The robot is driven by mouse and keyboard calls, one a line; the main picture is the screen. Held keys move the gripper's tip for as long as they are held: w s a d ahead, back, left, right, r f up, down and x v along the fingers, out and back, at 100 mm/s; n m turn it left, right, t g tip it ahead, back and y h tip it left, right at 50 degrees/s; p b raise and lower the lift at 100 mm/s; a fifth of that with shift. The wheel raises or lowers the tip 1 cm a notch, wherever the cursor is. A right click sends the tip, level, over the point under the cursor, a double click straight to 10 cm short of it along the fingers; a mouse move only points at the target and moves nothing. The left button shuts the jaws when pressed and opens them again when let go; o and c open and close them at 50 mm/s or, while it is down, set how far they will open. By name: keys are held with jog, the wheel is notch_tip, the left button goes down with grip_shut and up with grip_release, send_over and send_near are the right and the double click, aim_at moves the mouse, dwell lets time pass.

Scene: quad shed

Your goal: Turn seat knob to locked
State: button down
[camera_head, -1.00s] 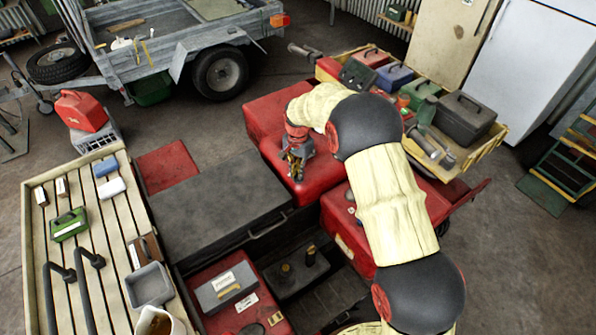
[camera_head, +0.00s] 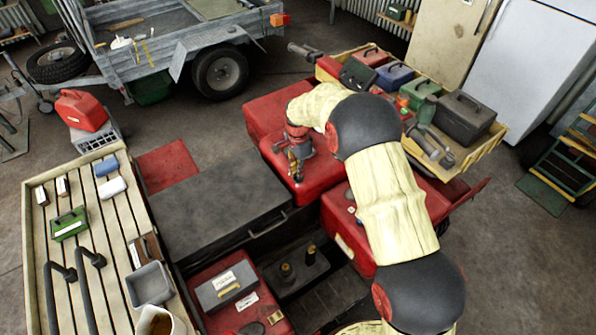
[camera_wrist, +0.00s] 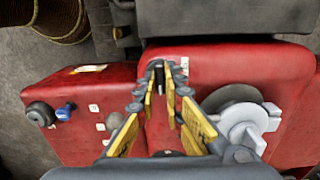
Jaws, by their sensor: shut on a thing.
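My gripper shows in the head view (camera_head: 297,166), pointing down at a red body panel (camera_head: 318,184) beside the dark seat-like slab (camera_head: 215,208). In the wrist view my gripper (camera_wrist: 162,82), with yellow-padded fingers, is shut on a small dark part, the seat knob (camera_wrist: 158,76), at the red panel. The fingers hide most of the knob, so its turned position cannot be read. A small white label (camera_wrist: 181,66) sits just right of the fingertips.
In the wrist view, a grey disc with a pale lever (camera_wrist: 245,118) is close right of the fingers. A black knob (camera_wrist: 40,114) and a blue knob (camera_wrist: 66,111) are at left. A loaded tray (camera_head: 482,147) stands behind my arm in the head view.

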jog(key=c, duration=1.9)
grip_release()
notch_tip(320, 180, up, 12)
